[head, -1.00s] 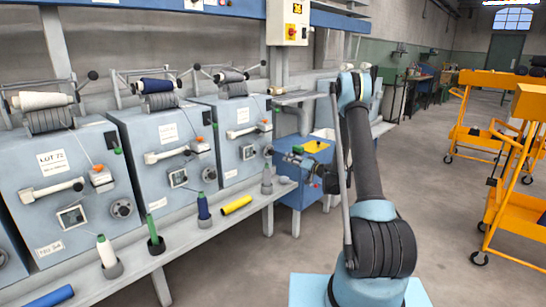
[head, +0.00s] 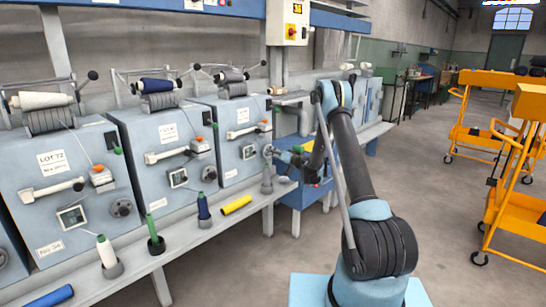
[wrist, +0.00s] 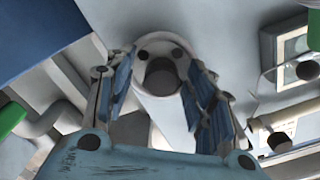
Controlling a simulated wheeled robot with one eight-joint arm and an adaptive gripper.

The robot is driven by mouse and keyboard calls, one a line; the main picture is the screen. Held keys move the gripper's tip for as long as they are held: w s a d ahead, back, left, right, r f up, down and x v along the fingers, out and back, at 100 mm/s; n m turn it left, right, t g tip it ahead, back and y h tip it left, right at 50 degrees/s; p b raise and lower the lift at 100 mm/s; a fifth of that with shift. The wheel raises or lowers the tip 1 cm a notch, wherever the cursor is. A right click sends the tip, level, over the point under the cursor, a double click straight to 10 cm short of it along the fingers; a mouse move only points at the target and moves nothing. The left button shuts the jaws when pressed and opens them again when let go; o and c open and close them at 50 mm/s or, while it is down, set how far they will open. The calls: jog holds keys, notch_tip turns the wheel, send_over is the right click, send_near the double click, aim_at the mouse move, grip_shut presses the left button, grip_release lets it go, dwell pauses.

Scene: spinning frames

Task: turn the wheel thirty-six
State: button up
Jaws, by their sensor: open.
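The small grey round wheel (head: 268,151) sits low at the right of the third blue machine (head: 236,172). The first machine's lower tag seems to read No 34; no number is legible on the third. My gripper (head: 279,155) is right in front of this wheel, coming from the right. In the wrist view the pale wheel face (wrist: 158,43), with dark round holes, lies between my two blue-padded fingers (wrist: 162,68). The fingers are spread apart on either side of it. I cannot tell whether they touch its rim.
A shelf (head: 180,238) with upright spools and a yellow tube (head: 236,205) runs below the machines. A blue cabinet (head: 300,190) stands below my forearm. Orange carts (head: 515,200) stand at right. The floor between is clear.

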jog(key=shift+c, duration=0.6)
jog(key=c, duration=1)
jog(key=shift+m, duration=0.9)
jog(key=shift+d, duration=0.1)
jog(key=o, duration=1.1)
